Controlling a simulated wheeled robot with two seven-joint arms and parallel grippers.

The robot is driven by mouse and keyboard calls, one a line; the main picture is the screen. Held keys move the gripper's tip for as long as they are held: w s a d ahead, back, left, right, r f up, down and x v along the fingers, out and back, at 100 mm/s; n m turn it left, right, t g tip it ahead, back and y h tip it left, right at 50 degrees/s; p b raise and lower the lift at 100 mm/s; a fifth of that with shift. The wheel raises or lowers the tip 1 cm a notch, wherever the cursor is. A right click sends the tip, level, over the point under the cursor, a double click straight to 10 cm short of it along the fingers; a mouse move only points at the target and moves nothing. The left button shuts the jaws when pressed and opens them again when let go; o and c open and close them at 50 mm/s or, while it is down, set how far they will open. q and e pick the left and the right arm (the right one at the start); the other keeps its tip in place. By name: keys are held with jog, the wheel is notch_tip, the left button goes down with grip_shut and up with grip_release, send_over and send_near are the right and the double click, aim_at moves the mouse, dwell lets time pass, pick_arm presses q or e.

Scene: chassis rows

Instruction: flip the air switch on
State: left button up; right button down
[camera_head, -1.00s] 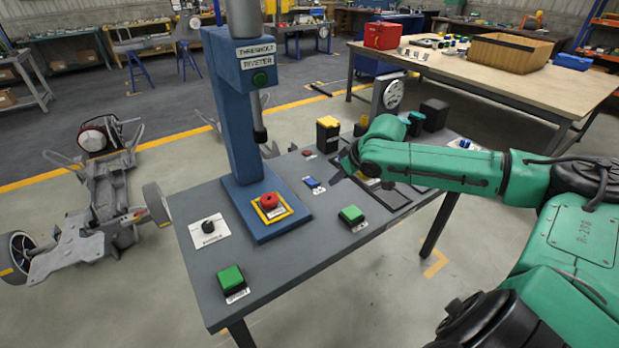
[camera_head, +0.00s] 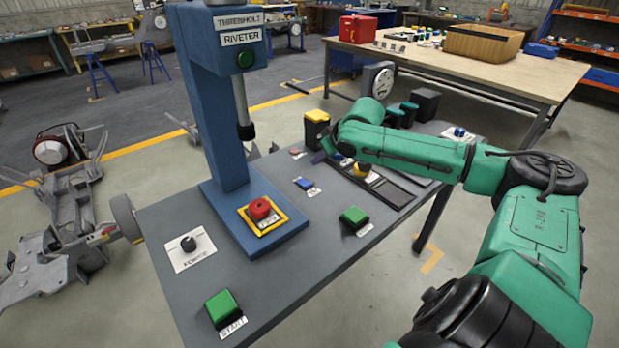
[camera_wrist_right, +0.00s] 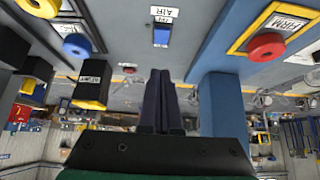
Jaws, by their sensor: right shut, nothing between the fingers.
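The air switch (camera_head: 305,184) is a small blue rocker with a white label, on the grey bench top beside the riveter's base. In the right wrist view it shows near the top (camera_wrist_right: 161,36), with an AIR label above it. I cannot tell which way the rocker is tipped. My right gripper (camera_head: 319,157) is just behind the switch in the head view, apart from it. In the wrist view its dark fingers (camera_wrist_right: 160,74) are together, empty, and point toward the switch with a gap between. My left gripper is not in view.
The blue riveter column (camera_head: 212,110) stands left of the switch, with a red button (camera_head: 260,208) on its base. Green buttons (camera_head: 354,216) (camera_head: 221,306) and a black knob (camera_head: 188,243) sit on the bench. A yellow-topped black block (camera_head: 316,128) stands behind my gripper.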

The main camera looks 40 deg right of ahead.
send_over(305, 183)
jog(key=s, duration=0.2)
jog(key=f, duration=0.2)
jog(key=f+p, duration=0.1)
jog(key=f, duration=0.1)
jog(key=shift+s+a+f, duration=0.1)
jog(key=shift+s+f, duration=0.1)
jog(key=shift+f, duration=0.05)
notch_tip(305, 183, down, 4)
jog(key=shift+f, duration=0.45)
